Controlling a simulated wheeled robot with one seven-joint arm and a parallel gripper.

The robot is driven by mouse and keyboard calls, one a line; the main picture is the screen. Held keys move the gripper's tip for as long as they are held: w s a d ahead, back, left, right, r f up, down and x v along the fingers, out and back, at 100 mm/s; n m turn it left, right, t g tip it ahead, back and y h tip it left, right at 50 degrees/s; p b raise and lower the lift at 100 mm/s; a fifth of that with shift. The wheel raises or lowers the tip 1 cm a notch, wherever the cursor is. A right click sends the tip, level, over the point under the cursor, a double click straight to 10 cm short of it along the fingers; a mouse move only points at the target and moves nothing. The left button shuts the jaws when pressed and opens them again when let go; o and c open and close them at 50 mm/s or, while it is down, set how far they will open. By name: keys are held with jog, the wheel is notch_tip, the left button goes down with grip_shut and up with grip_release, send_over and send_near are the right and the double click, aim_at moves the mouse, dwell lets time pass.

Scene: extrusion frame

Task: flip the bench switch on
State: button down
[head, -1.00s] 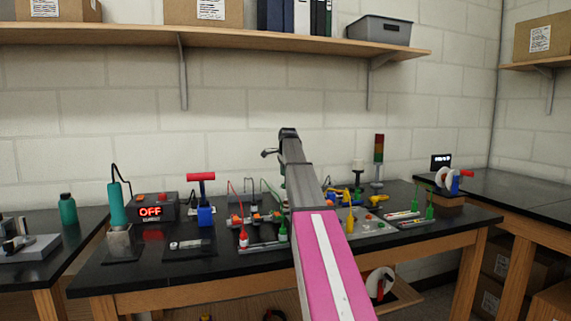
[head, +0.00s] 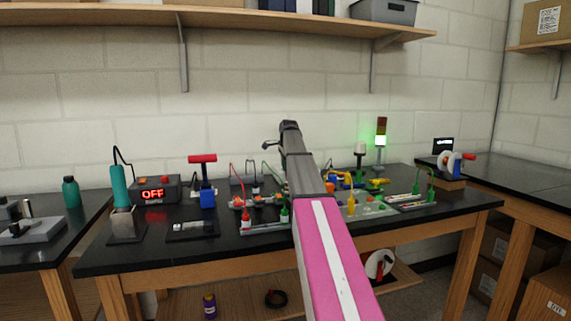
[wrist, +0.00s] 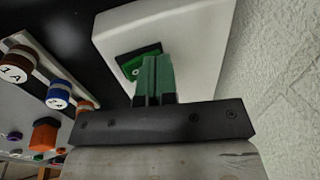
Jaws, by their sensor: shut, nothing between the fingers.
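In the wrist view the bench switch (wrist: 138,62) is a green rocker with a pale round mark, in a dark surround on a white box (wrist: 185,35). My gripper (wrist: 155,62) is shut and empty. Its green fingertips overlap the right part of the rocker; I cannot tell whether they touch it. The fingers hide part of the switch. In the head view my arm covers the gripper, and I cannot make out the switch.
The signal tower (head: 381,135) glows green at the back of the black bench (head: 150,262). Several coloured knobs (wrist: 60,95) lie left of the box in the wrist view. A pale wall (wrist: 285,70) is close on the right. A soldering station (head: 153,190) reads OFF.

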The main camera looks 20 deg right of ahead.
jog(key=shift+s+r, duration=0.15)
jog(key=shift+s, duration=0.6)
jog(key=shift+r, duration=0.3)
notch_tip(320, 180, up, 13)
jog(key=shift+r, duration=0.2)
dwell(0.6)
